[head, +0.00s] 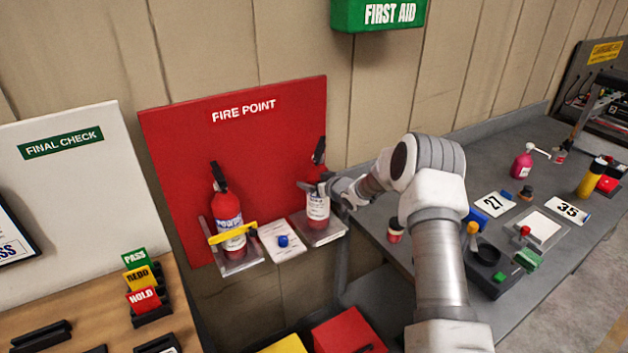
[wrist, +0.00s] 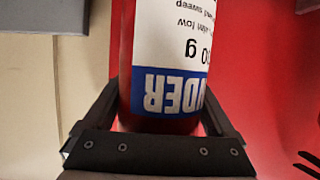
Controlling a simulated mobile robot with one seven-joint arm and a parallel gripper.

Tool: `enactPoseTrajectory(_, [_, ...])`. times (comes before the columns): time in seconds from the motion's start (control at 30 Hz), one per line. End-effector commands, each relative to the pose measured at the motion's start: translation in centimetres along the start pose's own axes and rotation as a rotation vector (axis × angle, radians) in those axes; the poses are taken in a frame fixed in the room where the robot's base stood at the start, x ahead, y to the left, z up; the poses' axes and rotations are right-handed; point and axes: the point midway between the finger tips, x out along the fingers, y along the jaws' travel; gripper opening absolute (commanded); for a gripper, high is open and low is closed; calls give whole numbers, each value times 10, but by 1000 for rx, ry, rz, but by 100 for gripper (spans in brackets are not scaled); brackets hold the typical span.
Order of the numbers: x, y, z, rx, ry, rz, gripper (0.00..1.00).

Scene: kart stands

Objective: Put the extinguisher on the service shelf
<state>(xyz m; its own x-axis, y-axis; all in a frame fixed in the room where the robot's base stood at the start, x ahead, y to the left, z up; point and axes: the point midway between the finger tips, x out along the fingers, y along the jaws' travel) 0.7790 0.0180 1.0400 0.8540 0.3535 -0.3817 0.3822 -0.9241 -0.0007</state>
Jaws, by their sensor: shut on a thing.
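The extinguisher (head: 318,209) is red with a white label and stands at the right bracket (head: 325,238) of the red fire point board (head: 240,150). My gripper (head: 324,189) reaches it from the right and is shut around its upper body. In the wrist view the extinguisher (wrist: 165,60) fills the space between my two fingers (wrist: 160,120), its blue and white label upside down. A second red extinguisher (head: 228,222) stands in the left bracket behind a yellow strap. I cannot tell which surface is the service shelf.
A small white shelf with a blue knob (head: 283,241) lies between the brackets. The grey bench (head: 440,170) at right holds bottles, number cards and a black device (head: 490,265). A wooden desk (head: 60,320) with PASS, REDO and HOLD tags is at left.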

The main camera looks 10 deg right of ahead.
Motion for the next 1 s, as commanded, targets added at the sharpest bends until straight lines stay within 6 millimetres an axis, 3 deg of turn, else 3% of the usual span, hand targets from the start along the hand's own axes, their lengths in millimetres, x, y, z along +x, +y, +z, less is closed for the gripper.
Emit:
enactPoseTrajectory(0.07, [1, 0, -2, -2, 8, 0, 0])
enactPoseTrajectory(0.1, [1, 0, 2, 0, 0, 0, 98])
enactPoseTrajectory(0.53, [-6, 1, 0, 0, -1, 0, 100])
enactPoseTrajectory(1.0, [-84, 1, 0, 1, -1, 2, 100])
